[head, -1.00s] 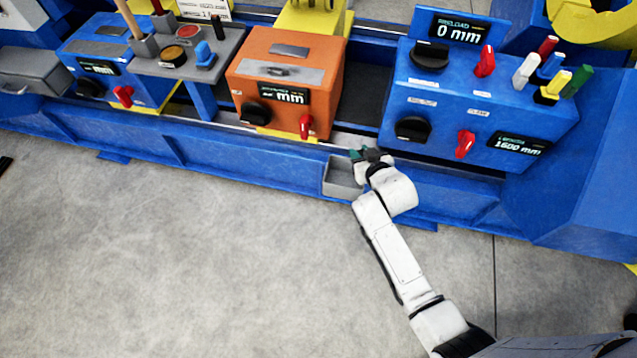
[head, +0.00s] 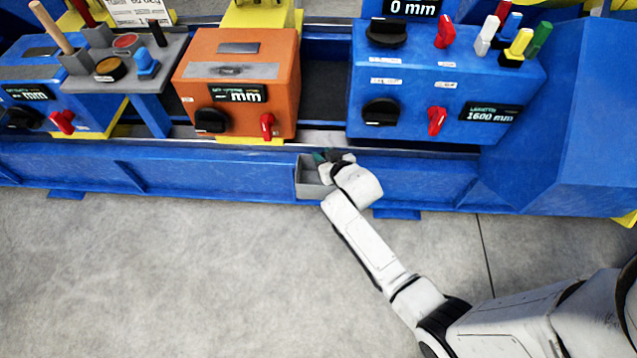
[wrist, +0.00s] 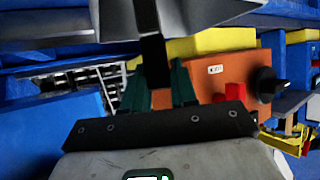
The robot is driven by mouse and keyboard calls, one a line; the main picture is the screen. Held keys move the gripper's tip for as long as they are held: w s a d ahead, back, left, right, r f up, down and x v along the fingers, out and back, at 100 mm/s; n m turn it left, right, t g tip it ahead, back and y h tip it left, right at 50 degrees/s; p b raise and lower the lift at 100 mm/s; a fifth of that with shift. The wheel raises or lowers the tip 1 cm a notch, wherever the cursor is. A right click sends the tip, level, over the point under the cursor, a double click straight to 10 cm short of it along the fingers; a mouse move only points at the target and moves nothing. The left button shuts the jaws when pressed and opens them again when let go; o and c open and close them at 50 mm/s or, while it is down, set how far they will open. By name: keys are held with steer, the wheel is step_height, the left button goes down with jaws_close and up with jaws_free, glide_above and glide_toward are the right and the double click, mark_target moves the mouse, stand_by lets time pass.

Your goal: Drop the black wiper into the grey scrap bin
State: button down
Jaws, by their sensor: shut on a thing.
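The grey scrap bin (head: 312,190) is an open box on the front of the blue machine bed in the head view. My gripper (head: 325,157) is at the bin's upper right, over or just beside its opening; the exact height cannot be told. In the wrist view my gripper (wrist: 160,80) has green fingers closed on a dark upright bar, the black wiper (wrist: 152,50). The wiper stands out beyond the fingertips. In the head view the wiper is too small or hidden to make out.
An orange box (head: 240,70) with a black knob and red lever stands behind the bin, to the left. A blue control box (head: 440,95) stands behind, to the right. A grey tray (head: 130,70) with small tools is at the left. The floor (head: 150,280) in front is clear.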

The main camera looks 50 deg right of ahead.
steer(key=c, duration=0.8)
jaws_free()
steer(key=shift+f, duration=0.1)
steer(key=shift+s, duration=0.1)
steer(key=p+v, duration=0.3)
steer(key=v, duration=0.7)
steer(key=shift+s+a+r+p, duration=0.15)
steer(key=shift+s+r+p, duration=0.05)
steer(key=shift+s+p, duration=0.15)
steer(key=shift+w, duration=0.1)
